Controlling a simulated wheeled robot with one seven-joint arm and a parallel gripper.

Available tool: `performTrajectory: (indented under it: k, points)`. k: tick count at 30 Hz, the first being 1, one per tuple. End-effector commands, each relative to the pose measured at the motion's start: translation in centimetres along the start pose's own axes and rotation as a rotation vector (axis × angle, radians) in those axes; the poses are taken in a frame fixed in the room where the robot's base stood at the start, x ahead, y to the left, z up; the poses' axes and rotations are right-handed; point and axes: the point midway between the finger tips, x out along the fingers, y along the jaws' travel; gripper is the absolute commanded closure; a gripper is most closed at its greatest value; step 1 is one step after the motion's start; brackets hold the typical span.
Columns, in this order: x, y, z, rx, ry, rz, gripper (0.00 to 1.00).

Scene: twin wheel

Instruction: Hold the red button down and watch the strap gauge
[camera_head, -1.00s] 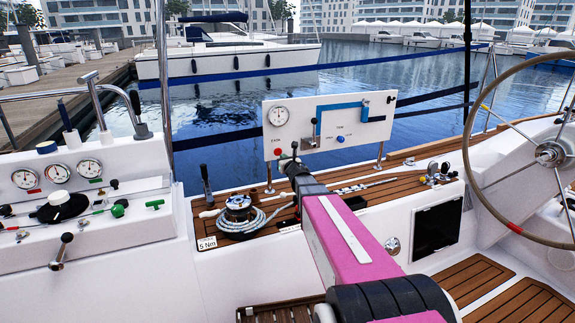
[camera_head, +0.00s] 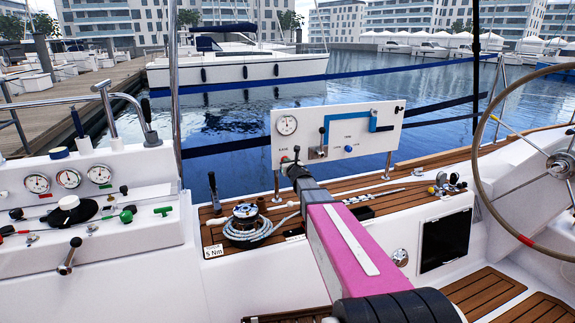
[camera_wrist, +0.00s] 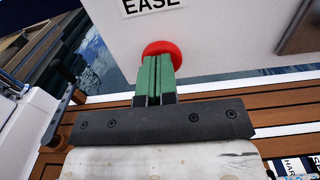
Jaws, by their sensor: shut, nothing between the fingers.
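A white panel (camera_head: 335,112) stands upright across the deck. A round dial gauge (camera_head: 287,125) is at its upper left; its needle is too small to read surely, and I cannot tell if it is the strap gauge. The red button (camera_wrist: 162,48) sits on the panel under the EASE label (camera_wrist: 152,5). My gripper (camera_wrist: 157,60) is shut and empty, its green fingertips overlapping the button's lower part in the wrist view. They look at or against it; I cannot tell how far it is pressed. In the head view my gripper (camera_head: 291,163) hides most of the button.
A rope-wound winch (camera_head: 245,222) stands below left. The left console (camera_head: 90,235) carries several gauges and levers. A steering wheel (camera_head: 562,163) is at right.

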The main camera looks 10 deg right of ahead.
Motion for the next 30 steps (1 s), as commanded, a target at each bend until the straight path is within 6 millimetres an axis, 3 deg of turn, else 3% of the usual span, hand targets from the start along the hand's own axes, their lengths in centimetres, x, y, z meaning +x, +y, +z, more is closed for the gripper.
performTrajectory:
  k: [1,6,30]
  points:
    - [1.3,-0.06,0.06,0.001,-0.005,0.004,1.0]
    - [1.69,-0.08,0.08,0.001,-0.007,0.005,1.0]
    - [2.14,0.11,0.28,0.001,-0.012,0.011,1.0]
